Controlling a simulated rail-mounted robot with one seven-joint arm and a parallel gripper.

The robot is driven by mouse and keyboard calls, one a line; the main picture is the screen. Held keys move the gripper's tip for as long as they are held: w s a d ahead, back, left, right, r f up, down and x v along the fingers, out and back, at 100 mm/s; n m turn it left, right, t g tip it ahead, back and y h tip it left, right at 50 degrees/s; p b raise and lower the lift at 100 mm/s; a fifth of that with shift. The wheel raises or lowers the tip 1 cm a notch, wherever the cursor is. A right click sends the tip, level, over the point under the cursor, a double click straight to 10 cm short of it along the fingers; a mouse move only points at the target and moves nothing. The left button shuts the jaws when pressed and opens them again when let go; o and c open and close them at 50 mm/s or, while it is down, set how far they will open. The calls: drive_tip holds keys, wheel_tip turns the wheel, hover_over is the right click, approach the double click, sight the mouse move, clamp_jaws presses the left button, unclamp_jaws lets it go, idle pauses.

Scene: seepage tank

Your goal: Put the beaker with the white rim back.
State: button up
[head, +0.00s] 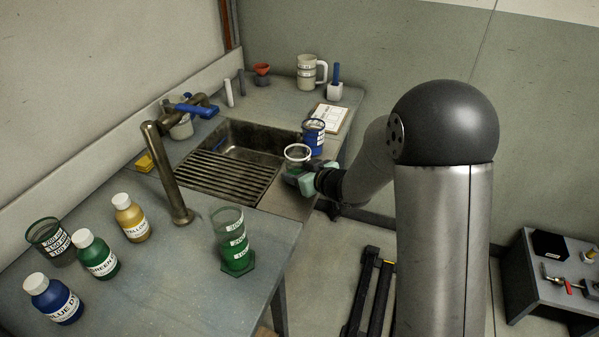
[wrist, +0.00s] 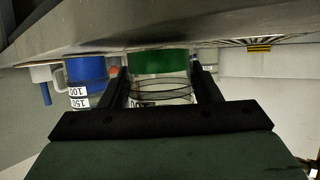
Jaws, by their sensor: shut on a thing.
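The beaker with the white rim (head: 297,149) is in my gripper (head: 294,174), at the right front corner of the sink. In the wrist view, which looks upside down, the clear beaker (wrist: 160,88) stands between the two fingers of my gripper (wrist: 160,85), with green liquid at its base end. The fingers are shut on its sides. The gripper hides its lower part in the head view. I cannot tell whether its base touches the counter.
A beaker of blue liquid (head: 313,138) stands close behind; it also shows in the wrist view (wrist: 86,72). The sink (head: 215,165) with its slatted rack lies left. A green-filled cylinder (head: 233,240), dye bottles (head: 103,257) and a dark-rimmed beaker (head: 50,240) stand on the front counter.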

drive_tip(key=shift+f, duration=0.2)
drive_tip(key=o, duration=1.1)
drive_tip(key=shift+r, duration=0.15)
